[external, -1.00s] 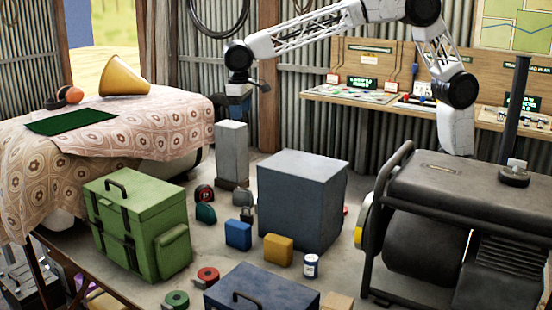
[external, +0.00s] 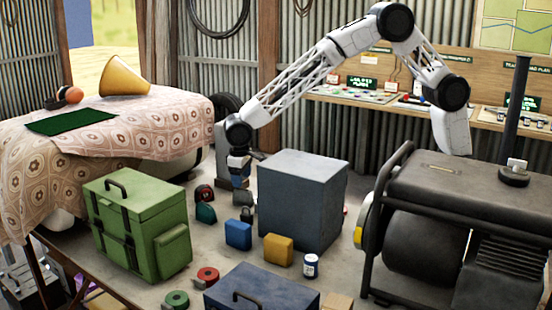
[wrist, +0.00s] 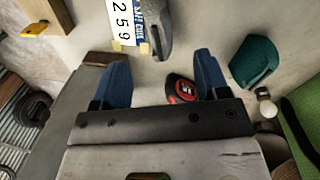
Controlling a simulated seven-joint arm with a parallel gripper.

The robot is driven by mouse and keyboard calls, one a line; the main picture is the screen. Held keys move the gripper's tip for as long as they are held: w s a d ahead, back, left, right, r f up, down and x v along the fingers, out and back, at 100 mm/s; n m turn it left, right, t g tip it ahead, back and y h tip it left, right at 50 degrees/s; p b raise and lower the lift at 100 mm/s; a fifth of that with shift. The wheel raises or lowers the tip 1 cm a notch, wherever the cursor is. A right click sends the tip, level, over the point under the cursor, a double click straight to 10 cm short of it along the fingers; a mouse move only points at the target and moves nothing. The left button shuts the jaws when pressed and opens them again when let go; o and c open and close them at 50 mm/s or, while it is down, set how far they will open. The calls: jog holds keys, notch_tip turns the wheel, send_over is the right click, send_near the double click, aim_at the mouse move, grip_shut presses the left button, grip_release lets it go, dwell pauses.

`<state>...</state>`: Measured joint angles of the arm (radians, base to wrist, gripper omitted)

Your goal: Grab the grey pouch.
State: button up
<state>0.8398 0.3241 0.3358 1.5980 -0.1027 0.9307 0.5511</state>
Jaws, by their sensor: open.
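A small grey rounded thing (wrist: 160,28), which looks like the grey pouch, lies on the floor near the top of the wrist view. In the external view it seems to be the small grey shape (external: 242,198) just below my gripper (external: 239,180), partly hard to make out.
A red-and-black tape measure (wrist: 182,88) shows between the fingers, on the floor. A large grey box (external: 300,200), a blue pouch (external: 238,234), a yellow pouch (external: 278,249) and a green toolbox (external: 135,225) stand around.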

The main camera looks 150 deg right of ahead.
aim_at(243, 194)
jog(key=shift+f, duration=0.25)
jog(key=shift+s+f, duration=0.15)
jog(key=shift+f, duration=1.05)
jog(key=shift+d+f, duration=0.1)
jog(key=shift+s+d+f, duration=0.1)
jog(key=shift+s+f, duration=0.05)
jog(key=shift+f, duration=1.1)
jog(key=shift+s+d+f, duration=0.1)
jog(key=shift+s+f, duration=0.05)
jog(key=shift+f, duration=1.05)
jog(key=c, duration=1)
jog(key=shift+r, duration=0.1)
